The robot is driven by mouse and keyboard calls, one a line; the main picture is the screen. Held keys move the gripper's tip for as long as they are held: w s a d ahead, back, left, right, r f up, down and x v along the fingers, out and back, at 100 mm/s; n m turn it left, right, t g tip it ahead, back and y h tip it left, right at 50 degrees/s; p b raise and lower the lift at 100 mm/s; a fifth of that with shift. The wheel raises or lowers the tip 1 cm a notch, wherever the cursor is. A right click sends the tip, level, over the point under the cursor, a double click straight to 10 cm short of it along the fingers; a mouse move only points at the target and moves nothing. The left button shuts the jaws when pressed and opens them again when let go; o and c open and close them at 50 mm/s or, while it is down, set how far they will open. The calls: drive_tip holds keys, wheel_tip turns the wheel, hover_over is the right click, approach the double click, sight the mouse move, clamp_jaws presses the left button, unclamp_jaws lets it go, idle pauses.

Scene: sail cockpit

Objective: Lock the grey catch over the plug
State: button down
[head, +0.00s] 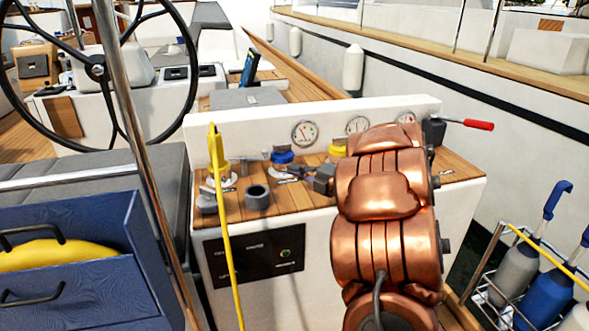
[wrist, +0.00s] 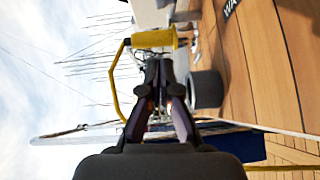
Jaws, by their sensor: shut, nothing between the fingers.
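The yellow plug (head: 215,148) stands upright at the left end of the console top, with its yellow cable hanging down the front. In the wrist view the plug (wrist: 153,38) lies sideways in the picture, just beyond my fingertips, its lower end by grey fittings. A small grey part (head: 207,202) shows near its foot; I cannot tell whether this is the catch or how it sits. My gripper (head: 284,169) is over the console, right of the plug. In the wrist view my gripper (wrist: 160,68) is shut and empty, apart from the plug.
A grey open cylinder (head: 257,198) stands on the wooden console top (head: 300,198), close to the plug. Blue (head: 282,155) and yellow (head: 337,149) fittings stand behind my gripper. A red-handled lever (head: 478,125) is at the right. A steel pole (head: 140,150) rises at the left.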

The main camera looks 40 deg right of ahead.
drive_tip(key=x, duration=0.8)
drive_tip(key=shift+w+a, duration=0.15)
drive_tip(key=shift+w, duration=0.1)
drive_tip(key=shift+w+d, duration=0.65)
drive_tip(key=shift+w, duration=0.15)
drive_tip(key=shift+w+d+f, duration=0.1)
drive_tip(key=shift+w+d, duration=0.3)
drive_tip(key=shift+w, duration=0.4)
